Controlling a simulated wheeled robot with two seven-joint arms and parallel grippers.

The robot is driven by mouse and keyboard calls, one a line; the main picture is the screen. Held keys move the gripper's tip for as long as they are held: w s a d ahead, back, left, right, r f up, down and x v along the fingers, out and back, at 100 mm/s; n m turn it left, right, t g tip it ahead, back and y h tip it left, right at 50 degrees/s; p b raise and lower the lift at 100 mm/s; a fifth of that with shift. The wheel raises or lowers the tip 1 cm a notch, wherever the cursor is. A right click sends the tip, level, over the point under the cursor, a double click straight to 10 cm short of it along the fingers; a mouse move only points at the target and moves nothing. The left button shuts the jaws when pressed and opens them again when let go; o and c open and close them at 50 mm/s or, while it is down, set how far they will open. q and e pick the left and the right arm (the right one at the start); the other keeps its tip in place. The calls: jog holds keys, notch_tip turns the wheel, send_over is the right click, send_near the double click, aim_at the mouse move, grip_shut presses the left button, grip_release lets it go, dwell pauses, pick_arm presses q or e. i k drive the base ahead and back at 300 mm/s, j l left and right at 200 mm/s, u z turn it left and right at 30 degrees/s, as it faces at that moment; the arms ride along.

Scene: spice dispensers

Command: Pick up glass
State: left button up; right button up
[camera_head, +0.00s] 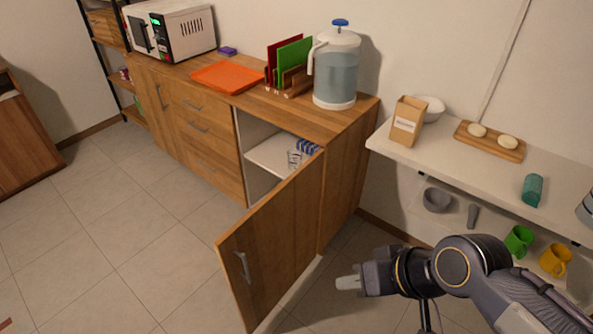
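A small clear glass (294,159) stands on the inner shelf of the open wooden cabinet, close to blue-and-white striped items (307,147). The top of the cabinet door partly crowds the view of it. My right gripper (347,283) is low at the right of the open door, well apart from the glass. Its pale fingertips point left and look like one block, so I cannot tell whether they are open. I see nothing held in it. My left gripper is not in view.
The open cabinet door (272,246) juts out between my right gripper and the cabinet's inside. A counter holds a water dispenser (336,75), an orange tray (228,77) and a microwave (168,30). A white wall shelf (440,152) is at the right.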

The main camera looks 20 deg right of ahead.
aim_at(295, 154)
jog(key=j+z, duration=0.25)
jog(key=j, duration=0.55)
jog(key=j+z, duration=0.25)
jog(key=j, duration=0.55)
jog(key=i+j+z, duration=0.15)
jog(key=i+j, duration=0.15)
jog(key=i+j+z, duration=0.1)
jog(key=i+j, duration=0.15)
jog(key=j, duration=0.15)
jog(key=i+j+z, duration=0.15)
jog(key=i+j, duration=0.15)
jog(key=i+j+z, duration=0.1)
jog(key=j, duration=0.4)
jog(key=i+l, duration=0.15)
jog(key=i, duration=0.6)
jog(key=l+z, duration=0.05)
